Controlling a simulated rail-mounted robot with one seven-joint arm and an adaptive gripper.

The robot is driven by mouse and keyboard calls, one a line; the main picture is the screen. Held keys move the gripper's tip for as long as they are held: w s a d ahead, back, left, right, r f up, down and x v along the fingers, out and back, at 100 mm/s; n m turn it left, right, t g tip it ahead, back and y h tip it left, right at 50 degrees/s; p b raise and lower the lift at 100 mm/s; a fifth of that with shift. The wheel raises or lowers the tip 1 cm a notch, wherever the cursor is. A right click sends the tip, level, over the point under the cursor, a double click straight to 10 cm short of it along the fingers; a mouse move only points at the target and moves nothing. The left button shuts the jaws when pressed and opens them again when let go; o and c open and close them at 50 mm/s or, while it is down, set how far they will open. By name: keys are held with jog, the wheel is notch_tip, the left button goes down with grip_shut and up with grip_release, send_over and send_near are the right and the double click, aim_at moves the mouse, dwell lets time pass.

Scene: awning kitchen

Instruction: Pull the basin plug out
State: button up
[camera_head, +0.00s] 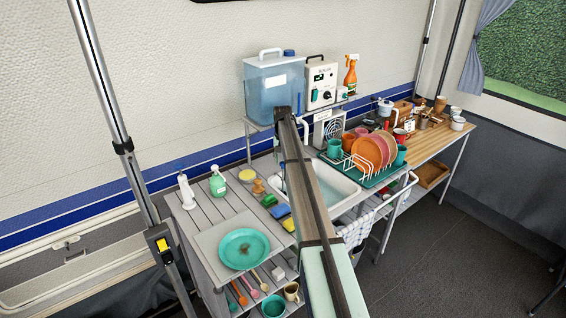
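The white basin (349,178) is set into the grey slatted counter in the middle of the view. Its inside looks pale blue, and I cannot tell whether water is in it. My arm crosses in front of it and covers its left part. The basin plug does not show; it may be behind my arm or too small to make out.
A blue water tank (273,90) stands behind the basin, beside a white control box (321,83). A rack of orange plates (368,153) is to the right. A teal plate (244,248), green soap bottle (217,183) and sponges (280,211) are to the left.

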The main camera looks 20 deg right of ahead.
aim_at(283, 163)
dwell(0.3)
notch_tip(283, 163, up, 12)
dwell(0.6)
